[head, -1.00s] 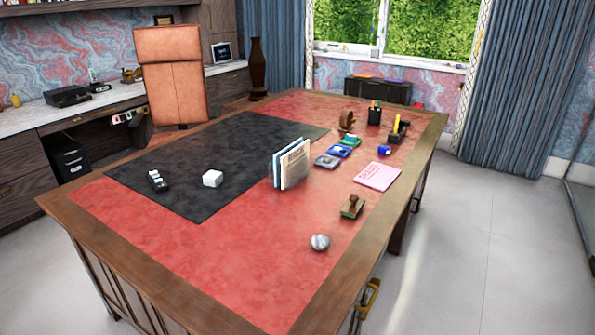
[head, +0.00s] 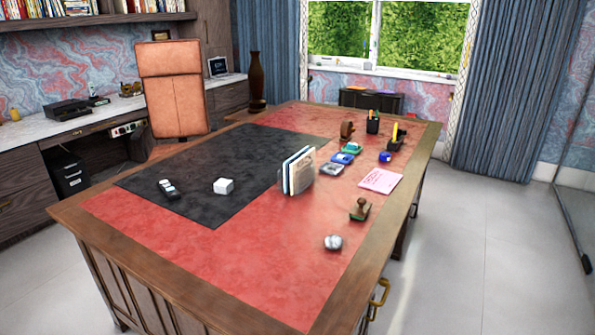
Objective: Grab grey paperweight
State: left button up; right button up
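The grey paperweight (head: 333,242) is a small, shiny, rounded lump. It sits on the red leather top of the desk (head: 235,262), near the right front edge. It stands apart from the wooden stamp (head: 360,209) behind it. Neither of my grippers shows in the head view.
A file holder (head: 298,172), pink pad (head: 380,180) and pen cup (head: 373,123) stand farther back. The red leather left of the paperweight is clear. An orange chair (head: 173,90) is behind the desk.

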aim_at(333, 242)
jog(key=i+j, duration=0.15)
jog(key=j, duration=0.2)
jog(key=i+j, duration=0.15)
jog(key=j, duration=0.2)
jog(key=i+j, duration=0.1)
jog(key=j, duration=0.25)
jog(key=i+j, duration=0.15)
jog(key=j, duration=0.2)
jog(key=z, duration=1.85)
